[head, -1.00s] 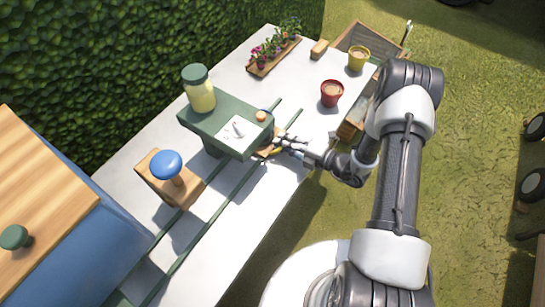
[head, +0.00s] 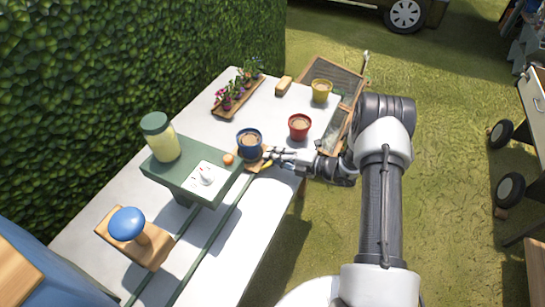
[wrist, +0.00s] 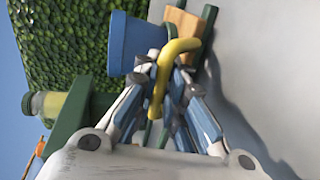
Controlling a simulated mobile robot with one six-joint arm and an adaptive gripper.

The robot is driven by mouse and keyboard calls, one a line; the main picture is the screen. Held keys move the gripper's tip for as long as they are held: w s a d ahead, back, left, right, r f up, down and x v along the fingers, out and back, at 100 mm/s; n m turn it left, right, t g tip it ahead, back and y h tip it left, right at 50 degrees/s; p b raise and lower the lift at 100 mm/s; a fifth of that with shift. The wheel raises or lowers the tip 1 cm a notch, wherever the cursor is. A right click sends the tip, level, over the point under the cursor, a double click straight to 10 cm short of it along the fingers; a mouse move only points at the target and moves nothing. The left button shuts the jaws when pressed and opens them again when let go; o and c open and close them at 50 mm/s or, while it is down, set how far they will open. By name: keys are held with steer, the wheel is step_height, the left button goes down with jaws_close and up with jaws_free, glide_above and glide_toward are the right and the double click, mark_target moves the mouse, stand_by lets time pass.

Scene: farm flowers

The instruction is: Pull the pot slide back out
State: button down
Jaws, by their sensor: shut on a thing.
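The pot slide is a wooden board (head: 254,165) on green rails, with a blue pot (head: 249,146) of soil standing upright on it. The slide sits just beyond the right end of the green dispenser housing (head: 190,181). My gripper (head: 271,160) is shut on the slide's yellow handle (head: 266,164). In the wrist view the yellow handle (wrist: 166,78) passes between my fingers (wrist: 160,88), with the blue pot (wrist: 134,40) close beyond. Part of the wooden slide (wrist: 182,25) shows there, the rest hidden behind pot and fingers.
A clear jar (head: 160,138) with yellowish contents stands on the housing. A blue-knobbed wooden press (head: 130,237) stands near the rails. A red pot (head: 299,127), a yellow pot (head: 321,91) and a flower tray (head: 238,95) occupy the table's far part. A hedge borders the left side.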

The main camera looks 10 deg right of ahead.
steer(key=shift+w+d, duration=0.15)
steer(key=shift+d, duration=0.1)
steer(key=c, duration=1.9)
jaws_free()
steer(key=shift+d, duration=0.1)
steer(key=shift+c, duration=0.2)
steer(key=v, duration=1.2)
